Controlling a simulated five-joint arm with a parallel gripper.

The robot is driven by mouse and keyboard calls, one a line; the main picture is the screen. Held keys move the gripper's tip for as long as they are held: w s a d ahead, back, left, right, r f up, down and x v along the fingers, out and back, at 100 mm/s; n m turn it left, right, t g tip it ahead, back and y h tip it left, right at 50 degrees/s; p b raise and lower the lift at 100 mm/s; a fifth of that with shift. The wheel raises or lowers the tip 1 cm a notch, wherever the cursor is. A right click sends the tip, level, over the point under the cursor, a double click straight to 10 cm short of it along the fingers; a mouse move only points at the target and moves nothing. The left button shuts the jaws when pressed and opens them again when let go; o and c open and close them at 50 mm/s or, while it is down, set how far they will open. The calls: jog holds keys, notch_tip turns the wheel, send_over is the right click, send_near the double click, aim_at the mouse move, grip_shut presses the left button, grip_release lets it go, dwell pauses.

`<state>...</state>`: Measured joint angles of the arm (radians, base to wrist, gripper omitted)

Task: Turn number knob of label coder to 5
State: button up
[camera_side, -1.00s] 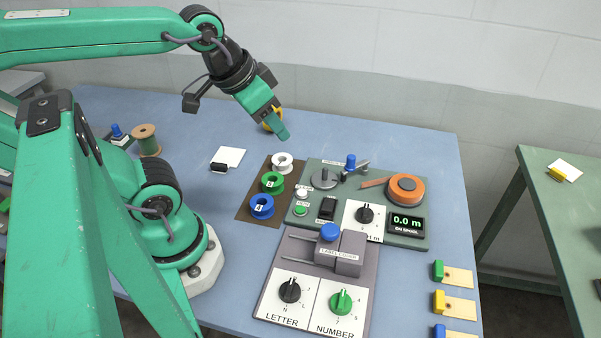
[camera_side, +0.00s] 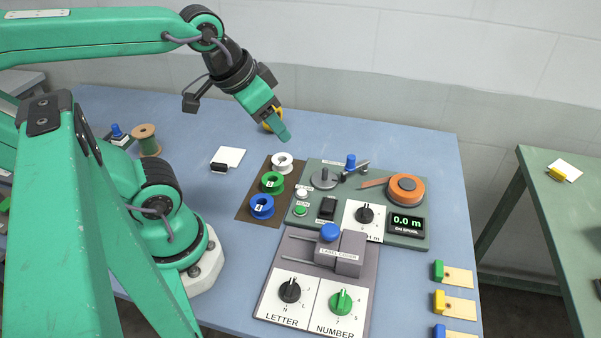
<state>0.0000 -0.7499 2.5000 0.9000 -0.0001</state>
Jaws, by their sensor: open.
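The label coder (camera_side: 338,254) is a grey unit with a blue button on top, at the front middle of the table. Its green number knob (camera_side: 341,302) sits on a white plate marked NUMBER, at the coder's front right. A 5 is printed at the right of the dial; I cannot tell for sure where the knob points. The black letter knob (camera_side: 289,291) is just left of it. My gripper (camera_side: 280,132) is open in the air at the back of the table, well away from the coder. Its jaws are seen from the side, with a yellow round thing partly hidden behind.
Behind the coder stands a green panel (camera_side: 314,222) with a dial, buttons, an orange reel (camera_side: 404,188) and a display reading 0.0 m. A brown mat (camera_side: 248,207) holds white, green and blue spools. Tags with coloured blocks (camera_side: 457,276) lie at the right edge.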

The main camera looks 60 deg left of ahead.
jog(key=shift+o, duration=0.6)
jog(key=n+g, duration=0.6)
jog(key=n, duration=0.3)
send_over(342, 298)
notch_tip(342, 298, down, 15)
jog(key=shift+d, duration=0.1)
jog(key=shift+f, duration=0.1)
jog(key=shift+f, duration=3.75)
jog(key=c, duration=1)
